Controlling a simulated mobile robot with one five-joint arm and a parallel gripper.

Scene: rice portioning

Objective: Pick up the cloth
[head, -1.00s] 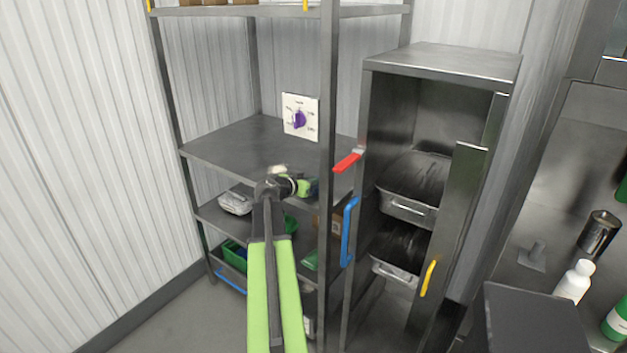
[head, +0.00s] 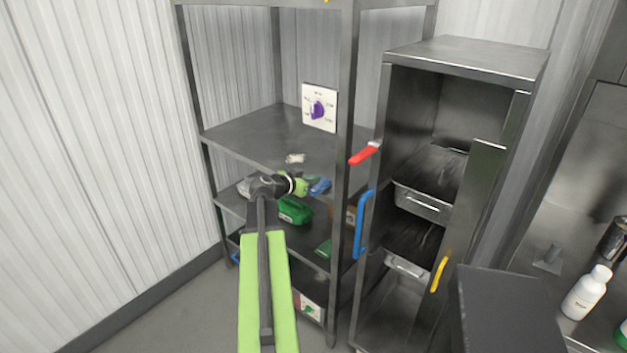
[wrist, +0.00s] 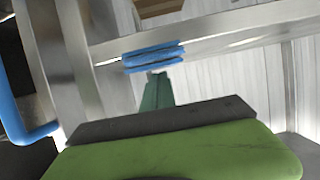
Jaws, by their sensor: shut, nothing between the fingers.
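A blue, layered piece that looks like the folded cloth (head: 320,186) shows just right of my gripper's tip in the head view, by the front edge of the shelf. In the wrist view the blue cloth (wrist: 152,57) lies just beyond the narrow dark green fingers. My gripper (head: 303,187), green-tipped, is shut and empty; in the wrist view its fingers (wrist: 156,90) point at the cloth. Whether they touch it, I cannot tell.
A small pale item (head: 295,158) lies on the middle shelf (head: 250,135). A green container (head: 295,210) stands below. The shelf post (head: 347,120) and the steel cabinet with red handle (head: 364,153) and blue handle (head: 362,224) are close on the right.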

